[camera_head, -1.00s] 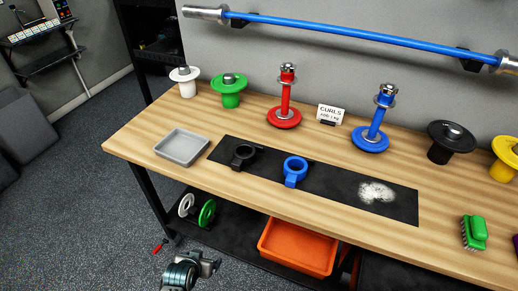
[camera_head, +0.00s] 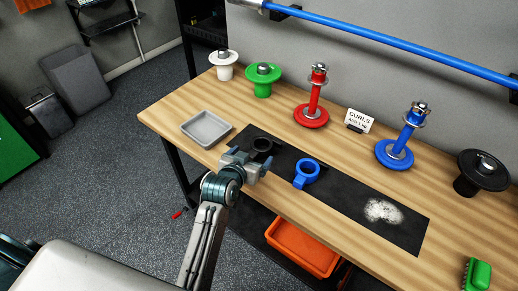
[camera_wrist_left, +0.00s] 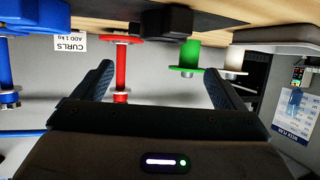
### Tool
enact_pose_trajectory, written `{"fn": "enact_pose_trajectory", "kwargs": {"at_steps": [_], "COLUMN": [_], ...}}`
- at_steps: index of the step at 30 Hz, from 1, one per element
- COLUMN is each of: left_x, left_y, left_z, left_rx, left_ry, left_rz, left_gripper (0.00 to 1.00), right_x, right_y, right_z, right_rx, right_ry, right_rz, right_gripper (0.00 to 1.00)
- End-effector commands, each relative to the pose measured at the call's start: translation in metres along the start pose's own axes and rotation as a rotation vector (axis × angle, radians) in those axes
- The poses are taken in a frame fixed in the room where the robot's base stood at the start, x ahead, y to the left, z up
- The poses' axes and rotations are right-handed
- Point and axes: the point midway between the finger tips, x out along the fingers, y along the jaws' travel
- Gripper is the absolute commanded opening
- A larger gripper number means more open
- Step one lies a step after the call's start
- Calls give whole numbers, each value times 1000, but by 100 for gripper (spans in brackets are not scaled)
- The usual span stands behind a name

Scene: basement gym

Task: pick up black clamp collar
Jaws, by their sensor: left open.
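The black clamp collar (camera_head: 262,144) lies on the dark mat near its left end, with its handle side partly hidden behind my gripper. In the left wrist view, which is upside down, the black collar (camera_wrist_left: 167,20) shows at the top, in the gap between the fingers. My left gripper (camera_head: 252,157) is at the front of the collar, fingers toward it; it is open and empty. Its two blue-grey fingers stand wide apart in the wrist view (camera_wrist_left: 160,82). I cannot tell whether the gripper touches the collar. My right gripper is not in view.
A blue clamp collar (camera_head: 306,173) lies right of the gripper on the mat (camera_head: 345,199). A grey tray (camera_head: 206,128) is to the left. Red (camera_head: 314,100) and blue (camera_head: 402,137) weight stands are behind. An orange bin (camera_head: 302,249) sits below the tabletop.

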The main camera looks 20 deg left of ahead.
Motion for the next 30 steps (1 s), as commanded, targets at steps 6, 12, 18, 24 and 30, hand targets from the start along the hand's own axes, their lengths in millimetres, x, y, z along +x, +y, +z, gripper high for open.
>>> {"fn": "enact_pose_trajectory", "kwargs": {"at_steps": [6,12,18,24,30], "left_x": [31,42,63,85,91], "left_y": [-1,-1,-6,-7,-7], "left_z": [-1,0,3,5,7], "left_rx": [0,0,1,0,0], "left_ry": [-2,-3,-5,-3,-2], "left_rz": [0,0,0,0,-1], "left_gripper": [92,92,92,92,92], "right_x": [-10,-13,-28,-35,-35], "right_y": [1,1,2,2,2], "right_z": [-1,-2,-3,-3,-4], "right_rx": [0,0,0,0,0], "right_ry": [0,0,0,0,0], "right_rz": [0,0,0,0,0], "right_gripper": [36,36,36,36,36]}}
